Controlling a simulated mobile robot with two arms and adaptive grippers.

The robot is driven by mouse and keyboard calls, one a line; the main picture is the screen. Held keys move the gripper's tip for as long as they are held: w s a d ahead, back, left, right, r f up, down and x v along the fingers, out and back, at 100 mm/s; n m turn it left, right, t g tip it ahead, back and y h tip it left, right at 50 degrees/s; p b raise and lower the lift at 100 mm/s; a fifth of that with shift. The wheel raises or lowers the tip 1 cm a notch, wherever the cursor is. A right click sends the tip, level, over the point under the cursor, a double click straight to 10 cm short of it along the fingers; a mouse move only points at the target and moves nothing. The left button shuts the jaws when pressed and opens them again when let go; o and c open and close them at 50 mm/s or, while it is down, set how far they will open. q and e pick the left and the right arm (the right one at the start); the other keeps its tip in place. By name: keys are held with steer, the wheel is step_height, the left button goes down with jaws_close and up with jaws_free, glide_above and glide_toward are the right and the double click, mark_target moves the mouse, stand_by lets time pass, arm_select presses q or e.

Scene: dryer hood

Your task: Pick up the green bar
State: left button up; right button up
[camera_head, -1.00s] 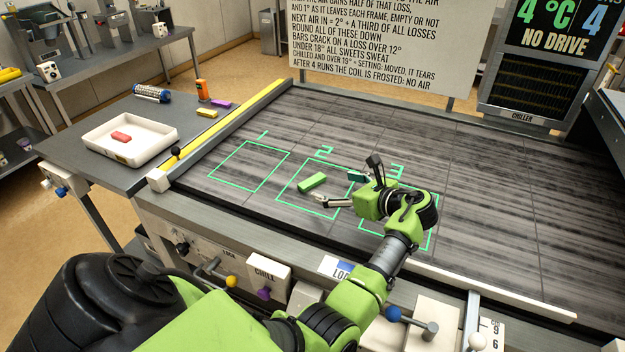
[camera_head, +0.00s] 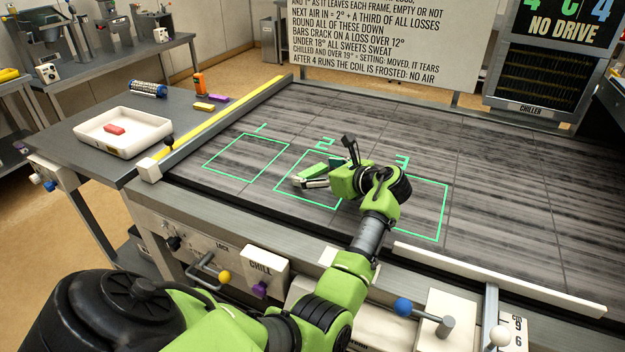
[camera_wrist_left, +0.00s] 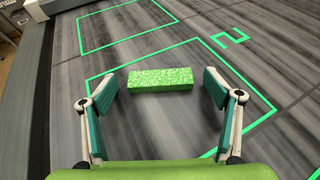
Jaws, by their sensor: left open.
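The green bar (camera_head: 311,171) lies on the dark slab inside the outlined square marked 2, partly hidden by my left gripper in the head view. In the left wrist view the whole bar (camera_wrist_left: 161,80) shows, speckled green, lying crosswise ahead of the fingers. My left gripper (camera_wrist_left: 160,112) is open, one finger towards each end of the bar, with nothing held. In the head view the left gripper (camera_head: 328,166) is low over square 2, at the bar's right side. My right gripper is not in view.
A white tray (camera_head: 150,138) with a red bar (camera_head: 114,129) stands on the side table at left. Yellow (camera_head: 204,106) and purple (camera_head: 218,98) bars lie near it. A yellow-topped rail (camera_head: 225,118) edges the slab. Squares 1 and 3 look empty of bars.

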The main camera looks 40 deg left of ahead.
arm_select(q)
steer(key=shift+r, duration=0.1)
steer(key=shift+c, duration=0.4)
steer(key=c, duration=1.1)
